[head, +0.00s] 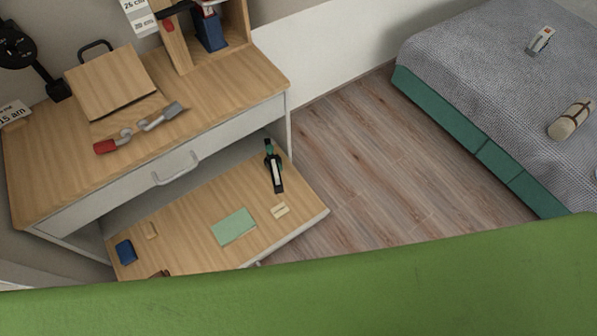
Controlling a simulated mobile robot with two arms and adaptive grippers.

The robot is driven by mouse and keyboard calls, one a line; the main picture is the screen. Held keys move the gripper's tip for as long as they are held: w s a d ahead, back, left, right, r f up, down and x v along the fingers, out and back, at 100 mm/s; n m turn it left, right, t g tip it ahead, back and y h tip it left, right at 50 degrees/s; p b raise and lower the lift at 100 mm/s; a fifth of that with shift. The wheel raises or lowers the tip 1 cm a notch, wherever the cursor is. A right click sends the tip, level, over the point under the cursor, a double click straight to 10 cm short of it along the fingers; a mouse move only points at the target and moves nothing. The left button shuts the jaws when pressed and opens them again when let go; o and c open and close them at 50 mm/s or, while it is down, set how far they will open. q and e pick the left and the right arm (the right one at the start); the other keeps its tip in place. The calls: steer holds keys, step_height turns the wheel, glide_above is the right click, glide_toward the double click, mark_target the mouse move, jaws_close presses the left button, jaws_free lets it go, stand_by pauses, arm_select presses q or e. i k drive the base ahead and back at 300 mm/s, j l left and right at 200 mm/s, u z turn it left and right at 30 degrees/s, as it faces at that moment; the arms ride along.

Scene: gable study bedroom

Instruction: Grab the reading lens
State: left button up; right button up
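I cannot pick out the reading lens with certainty in the head view. A red-handled grey object (140,128) lies on the wooden desk top (225,85); its exact kind is unclear. A black and green object (273,168) lies on the lower wooden surface (185,215) under the desk drawer. Neither of my grippers is in view.
The desk drawer (120,195) looks shut. The lower surface holds a green pad (233,227), a blue object (126,252) and small pieces. A bed (470,75) stands right; bare floor (395,165) lies between. A large unidentified green surface (300,295) blocks the bottom.

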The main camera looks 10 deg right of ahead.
mark_target(274, 162)
steer(key=i+l+u, duration=0.1)
steer(key=l, duration=0.3)
steer(key=i+l+u, duration=0.15)
steer(key=l, duration=0.3)
steer(key=l+u, duration=0.1)
steer(key=l, duration=0.3)
